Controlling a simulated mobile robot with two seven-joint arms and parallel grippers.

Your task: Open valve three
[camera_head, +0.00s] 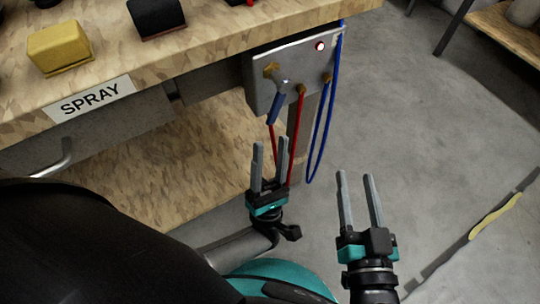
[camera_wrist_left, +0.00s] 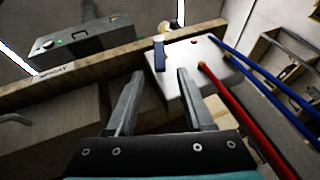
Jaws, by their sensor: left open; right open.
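A grey valve panel (camera_head: 292,62) hangs at the right end of the workbench front; it also shows in the left wrist view (camera_wrist_left: 195,60). No valve number is readable. My left gripper (camera_head: 271,142) is open and empty, below the lever and apart from it. My right gripper (camera_head: 355,175) is open and empty, over the floor to the right.
A red hose (camera_head: 300,112) drops from the panel close to my left gripper. A blue hose (camera_head: 322,128) loops down at the panel's right. The workbench (camera_head: 215,45) carries a yellow block (camera_head: 60,47) and a SPRAY label (camera_head: 90,99). The floor at right is largely clear.

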